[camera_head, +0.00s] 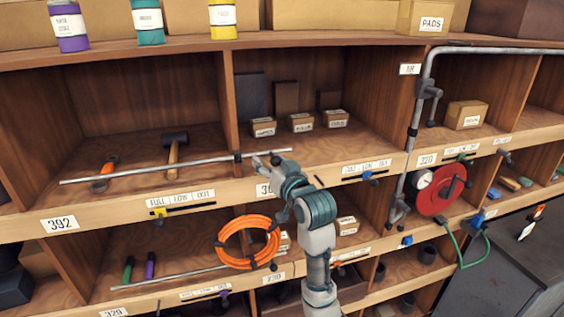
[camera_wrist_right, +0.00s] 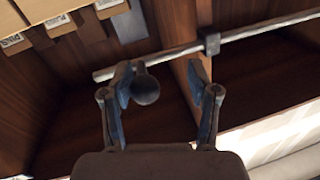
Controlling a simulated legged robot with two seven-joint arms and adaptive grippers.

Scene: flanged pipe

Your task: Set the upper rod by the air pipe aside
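The upper rod (camera_head: 150,170) is a long thin grey bar lying across the front of the upper shelf, its right end near my right gripper. A dark clip (camera_head: 237,156) sits on it. In the right wrist view the rod (camera_wrist_right: 260,30) crosses just beyond the fingertips, with a dark block (camera_wrist_right: 210,44) on it. My right gripper (camera_head: 268,163) is open; its fingers (camera_wrist_right: 161,70) are spread apart and appear empty. The grey air pipe (camera_head: 413,130) runs down the right-hand divider, beside a label. My left gripper is not in view.
A hammer (camera_head: 174,146) and an orange-handled tool (camera_head: 106,167) lie behind the rod. An orange hose coil (camera_head: 220,247) hangs below. Another rod (camera_head: 165,279) lies on the lower shelf. A red reel (camera_head: 441,190) stands right of the pipe. In the wrist view a dark round knob (camera_wrist_right: 146,91) shows between the fingers.

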